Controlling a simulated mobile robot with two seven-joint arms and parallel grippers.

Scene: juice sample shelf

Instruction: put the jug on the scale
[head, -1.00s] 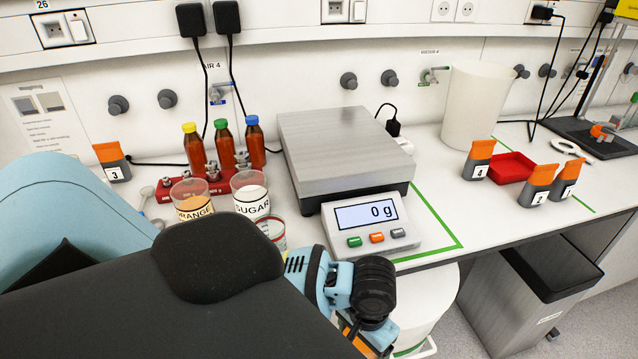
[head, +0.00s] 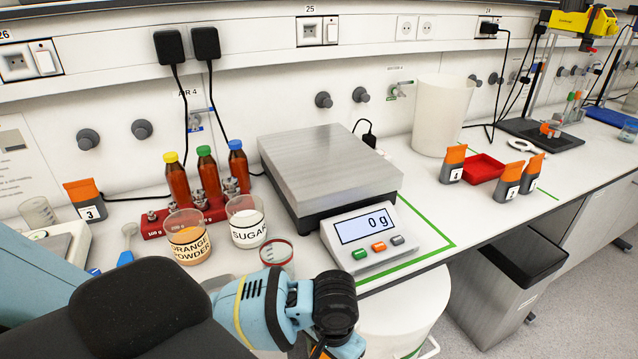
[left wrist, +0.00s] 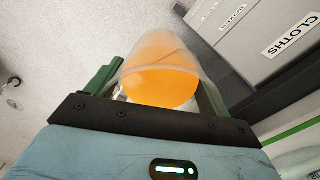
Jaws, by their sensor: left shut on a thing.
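The jug (left wrist: 160,80) is a clear, round-mouthed vessel with orange liquid in it. In the left wrist view it sits between the green fingers of my left gripper (left wrist: 157,72), which is shut on it. In the head view my left wrist is at the bottom middle, in front of the bench edge, and hides the jug and fingers. The scale (head: 330,172) has a flat metal plate, which is empty. Its display (head: 365,226) reads 0 g. My left wrist is in front of and below the scale. My right gripper is not in view.
Cups of orange powder (head: 188,240) and sugar (head: 247,228), and a red-rimmed glass (head: 277,253), stand left of the display. A red rack (head: 205,215) holds weights, with capped bottles by it. A white bucket (head: 405,305) and a metal bin (head: 500,295) are below the bench edge.

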